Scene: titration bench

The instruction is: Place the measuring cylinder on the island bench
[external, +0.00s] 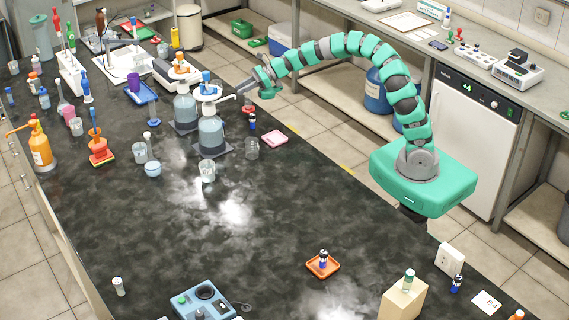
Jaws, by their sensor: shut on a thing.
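My gripper (262,87) is at the end of the green and grey arm, near the far right edge of the dark island bench (290,215). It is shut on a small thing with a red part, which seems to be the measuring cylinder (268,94). Most of it is hidden by the gripper, and its clear body is hard to make out. I cannot tell whether it touches anything below.
Two dispenser bottles (211,135) stand left of my gripper, one spout pointing towards it. A clear beaker (252,148) and a pink pad (274,138) are in front. The middle of the bench is mostly bare. An orange tray (323,266) lies nearer the front.

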